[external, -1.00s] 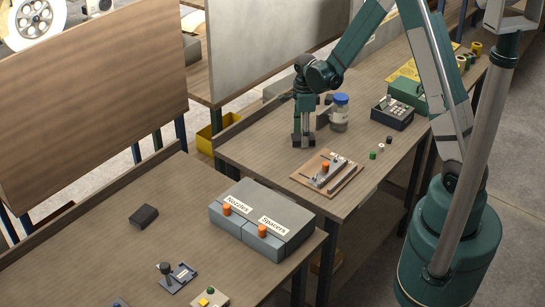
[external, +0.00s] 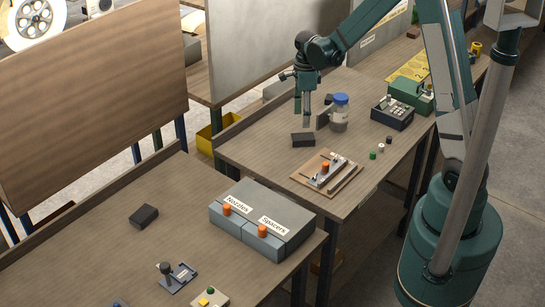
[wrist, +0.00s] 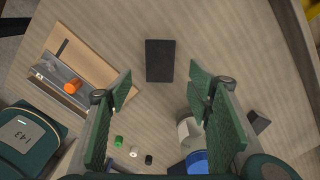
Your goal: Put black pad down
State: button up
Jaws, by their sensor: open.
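The black pad (external: 303,140) lies flat on the far workbench, left of a jar with a blue lid. It also shows in the wrist view (wrist: 160,60), top centre, apart from the fingers. My gripper (external: 306,122) is above the pad in the external view, and its fingers point down. In the wrist view my gripper (wrist: 158,95) has its two green fingers spread wide, with nothing between them. A second black block (external: 144,216) lies on the near bench.
A wooden board with a metal fixture and orange knob (external: 327,172) lies in front of the pad. The jar (external: 340,113) and a dark angled block (external: 323,117) stand close to its right. Small green, white and black pieces (external: 381,147) lie further right. Bench left of the pad is clear.

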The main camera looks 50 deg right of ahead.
jog(key=shift+r, duration=1.65)
jog(key=shift+r, duration=0.1)
jog(key=s+a+r+n+t, duration=0.2)
jog(key=s+a+r+n, duration=0.3)
jog(key=r, duration=0.3)
jog(key=s+a+r+n+t, duration=0.1)
jog(key=s+a+r+n, duration=0.3)
jog(key=s+r+n, duration=0.25)
jog(key=s+a+r+n+t, duration=0.2)
jog(key=s+a+r+n, duration=0.1)
jog(key=s+n, duration=0.4)
jog(key=s+a+r+n+t, duration=0.2)
jog(key=s+a+r+n, duration=0.1)
jog(key=s+n, duration=0.5)
jog(key=shift+a, duration=0.5)
jog(key=shift+n, duration=0.25)
